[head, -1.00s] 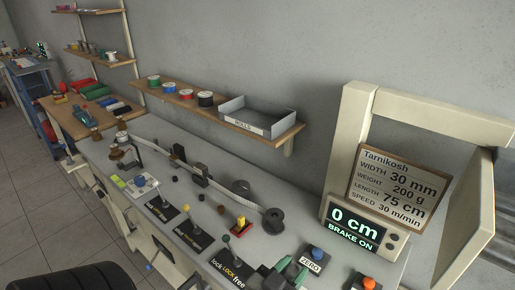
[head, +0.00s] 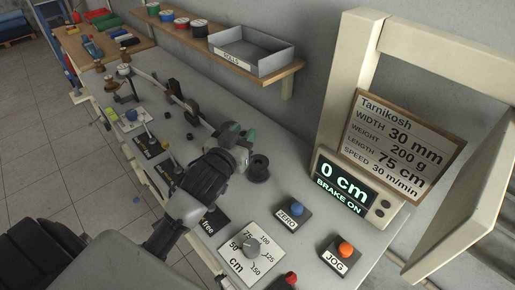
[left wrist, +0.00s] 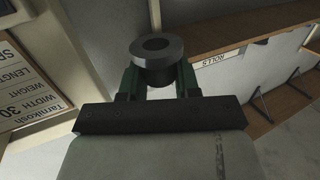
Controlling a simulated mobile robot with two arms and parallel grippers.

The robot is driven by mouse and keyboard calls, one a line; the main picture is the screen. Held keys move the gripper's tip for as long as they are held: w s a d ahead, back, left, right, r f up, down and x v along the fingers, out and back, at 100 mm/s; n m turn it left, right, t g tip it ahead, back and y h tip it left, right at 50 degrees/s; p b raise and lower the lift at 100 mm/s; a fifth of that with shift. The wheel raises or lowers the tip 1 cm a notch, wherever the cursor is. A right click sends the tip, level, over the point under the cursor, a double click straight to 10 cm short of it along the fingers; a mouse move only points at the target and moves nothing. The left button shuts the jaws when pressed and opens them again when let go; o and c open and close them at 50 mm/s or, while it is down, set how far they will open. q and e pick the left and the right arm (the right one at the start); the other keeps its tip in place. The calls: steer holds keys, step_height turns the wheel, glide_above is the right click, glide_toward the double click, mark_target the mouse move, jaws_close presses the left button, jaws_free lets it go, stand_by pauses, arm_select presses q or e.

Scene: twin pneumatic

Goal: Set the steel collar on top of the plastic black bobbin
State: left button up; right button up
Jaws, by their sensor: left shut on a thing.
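The steel collar (left wrist: 176,48), a grey ring with a round hole and a narrower darker part below, is held between the green fingers of my left gripper (left wrist: 158,80) in the left wrist view. In the head view my left gripper (head: 238,142) is over the bench, and the collar is hard to make out there. The black bobbin (head: 258,170) stands upright on the bench, just right of and below the gripper in the picture. The collar appears apart from it. My right gripper is not in view.
The zero button (head: 297,209), jog button (head: 345,247) and dial plate (head: 236,265) are at the bench's near right. The display (head: 345,188) stands right of the bobbin. A wall shelf with a grey tray (head: 288,62) is behind. Small parts and levers lie left of my arm.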

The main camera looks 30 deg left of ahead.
arm_select(q)
steer(key=w+f, duration=0.1)
steer(key=f, duration=0.1)
steer(key=w+d+f, duration=0.1)
steer(key=f, duration=0.1)
steer(key=w+d+f, duration=0.1)
steer(key=f, duration=0.1)
steer(key=shift+w+d, duration=0.15)
steer(key=shift+w, duration=0.15)
steer(key=shift+f, duration=0.25)
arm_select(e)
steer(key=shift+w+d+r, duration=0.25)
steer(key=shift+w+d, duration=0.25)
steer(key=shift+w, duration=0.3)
